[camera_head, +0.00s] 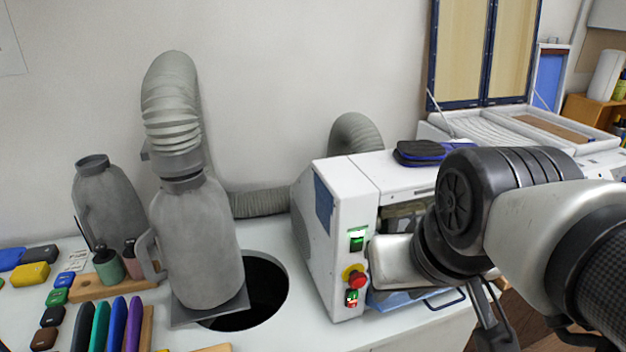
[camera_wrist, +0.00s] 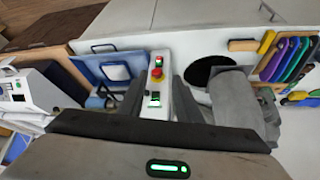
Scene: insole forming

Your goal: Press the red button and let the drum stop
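The red button (camera_head: 357,281) sits with a yellow collar on the white front panel of the machine (camera_head: 330,250). A lit green switch (camera_head: 357,240) is above it, and a small red and green control (camera_head: 351,298) below. In the wrist view the panel appears the other way up, with the red button (camera_wrist: 157,73) near the middle and the green switch (camera_wrist: 155,98) below it. My arm covers the machine's right part, just beside the panel. The drum cannot be made out.
A grey jug (camera_head: 195,240) under a ribbed hose (camera_head: 170,110) stands by a round dark hole (camera_head: 262,285) left of the machine. Coloured tools (camera_head: 110,325) lie at the front left. A blue tray (camera_wrist: 110,68) is at the machine's front. A black-blue case (camera_head: 420,152) lies on top.

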